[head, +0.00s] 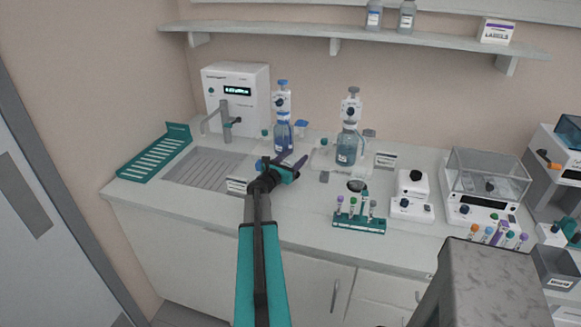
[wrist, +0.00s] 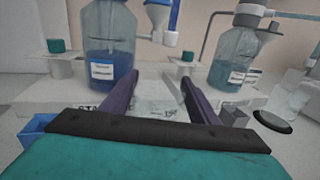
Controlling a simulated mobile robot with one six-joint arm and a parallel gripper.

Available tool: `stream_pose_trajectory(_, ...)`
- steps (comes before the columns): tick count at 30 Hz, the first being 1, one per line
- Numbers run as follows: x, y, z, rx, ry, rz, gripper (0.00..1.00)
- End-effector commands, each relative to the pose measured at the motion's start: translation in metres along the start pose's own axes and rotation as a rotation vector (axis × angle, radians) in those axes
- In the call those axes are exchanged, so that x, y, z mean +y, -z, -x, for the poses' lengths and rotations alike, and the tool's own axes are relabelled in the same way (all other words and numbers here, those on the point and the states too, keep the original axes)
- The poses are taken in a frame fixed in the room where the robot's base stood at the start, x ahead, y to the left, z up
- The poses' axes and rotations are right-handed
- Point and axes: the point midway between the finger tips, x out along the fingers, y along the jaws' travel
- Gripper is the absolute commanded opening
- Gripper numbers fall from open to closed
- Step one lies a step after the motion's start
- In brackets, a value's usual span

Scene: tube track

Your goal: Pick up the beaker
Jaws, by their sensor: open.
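My gripper (head: 289,158) is open over the counter, in front of the bottle stands. In the wrist view its two purple fingers (wrist: 157,80) point forward and stand apart. A pale, see-through shape (wrist: 158,94) shows between them, against the white stand; it may be the beaker, but its outline is too faint to be sure. A clear glass vessel (wrist: 287,98) with a dark disc at its foot is at the right of the wrist view, outside the fingers. No beaker stands out clearly in the head view, where the gripper covers part of the counter.
Two blue-liquid bottles with dispensers, left (head: 283,135) and right (head: 346,148), stand behind my gripper. A small grey block (wrist: 234,117) is by the right finger. A teal tube rack (head: 358,224) stands to the right. The sink (head: 203,170) is to the left.

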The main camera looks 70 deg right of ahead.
Motion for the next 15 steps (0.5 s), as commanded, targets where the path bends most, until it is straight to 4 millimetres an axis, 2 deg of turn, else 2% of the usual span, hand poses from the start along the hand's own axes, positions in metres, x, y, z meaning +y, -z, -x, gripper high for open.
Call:
stream_pose_trajectory(5,-0.0012,-0.0016,-0.0116,-0.001,0.002,0.001,0.55)
stream_pose_trajectory(15,-0.0026,-0.0019,-0.0126,-0.002,0.003,0.002,0.55)
